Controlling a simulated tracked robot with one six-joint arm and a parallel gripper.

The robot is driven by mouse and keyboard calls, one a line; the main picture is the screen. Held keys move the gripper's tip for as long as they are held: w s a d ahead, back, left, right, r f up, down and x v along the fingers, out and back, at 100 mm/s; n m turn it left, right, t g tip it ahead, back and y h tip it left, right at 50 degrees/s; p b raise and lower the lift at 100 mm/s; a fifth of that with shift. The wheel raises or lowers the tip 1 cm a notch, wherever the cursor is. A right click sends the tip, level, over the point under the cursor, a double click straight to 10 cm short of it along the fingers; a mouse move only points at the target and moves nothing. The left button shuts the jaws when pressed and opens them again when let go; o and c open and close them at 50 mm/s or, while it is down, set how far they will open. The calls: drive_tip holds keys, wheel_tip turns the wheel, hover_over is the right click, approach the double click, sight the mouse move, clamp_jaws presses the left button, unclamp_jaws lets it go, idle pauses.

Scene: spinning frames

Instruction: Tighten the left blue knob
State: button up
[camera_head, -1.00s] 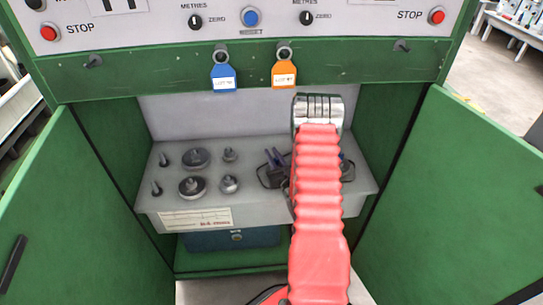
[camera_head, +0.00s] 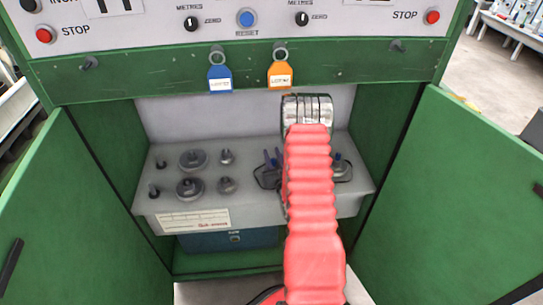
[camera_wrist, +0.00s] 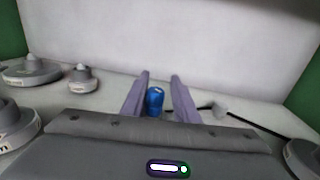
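A blue knob (camera_wrist: 155,101) shows in the wrist view between the two pale purple fingers of my gripper (camera_wrist: 160,76). The fingers are apart, with a visible gap to the right finger; I cannot tell if the left one touches the knob. In the head view, a small blue upright shape (camera_head: 267,157) shows just left of my red arm, above a black wire loop; I cannot tell if it is a knob or a finger. Another blue piece (camera_head: 338,158) shows right of the arm. My arm hides the gripper's fingertips and what is behind it there.
Several grey weights (camera_head: 192,160) stand on the left of the grey shelf (camera_head: 160,205), inside the green cabinet. Blue (camera_head: 220,82) and orange (camera_head: 280,80) tags hang from the panel above.

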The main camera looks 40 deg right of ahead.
drive_tip(key=shift+o, duration=0.8)
drive_tip(key=shift+a, duration=0.1)
drive_tip(key=shift+a, duration=0.1)
drive_tip(key=v, duration=1.3)
drive_tip(key=shift+s, duration=0.35)
